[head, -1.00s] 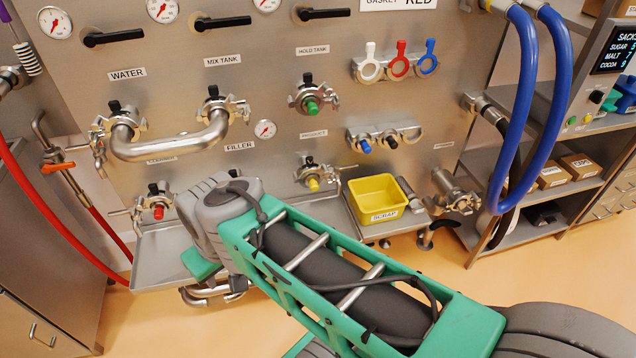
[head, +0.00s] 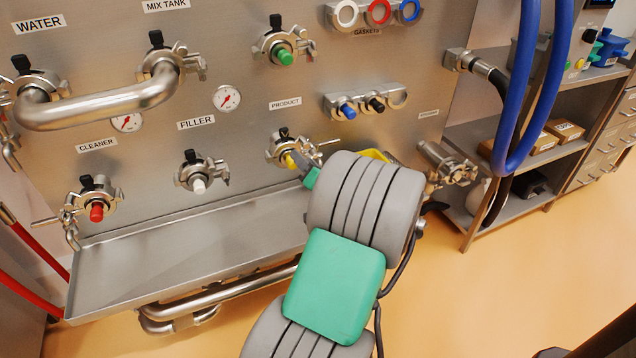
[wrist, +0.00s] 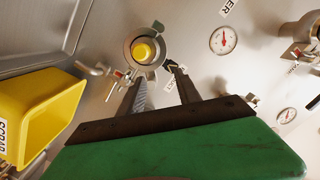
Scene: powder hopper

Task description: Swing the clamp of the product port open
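The product port is on the steel panel, under the PRODUCT label, with a yellow plug (head: 290,160) in its middle. A metal clamp (head: 277,152) sits around it, partly hidden by my gripper in the head view. In the wrist view the yellow plug (wrist: 145,50) is ahead of my fingers, with the clamp ring (wrist: 131,44) around it. A thin metal handle (wrist: 95,69) sticks out to the ring's left. My gripper (wrist: 159,74) is open, its two dark fingers apart just below the ring. I cannot tell whether a finger touches the clamp.
The yellow scrap bin (wrist: 42,110) stands close on the left in the wrist view, mostly hidden behind my arm in the head view. The filler port (head: 198,183) and cleaner port (head: 95,210) are to the left, above a steel tray (head: 180,258). Blue hoses (head: 512,145) hang at right.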

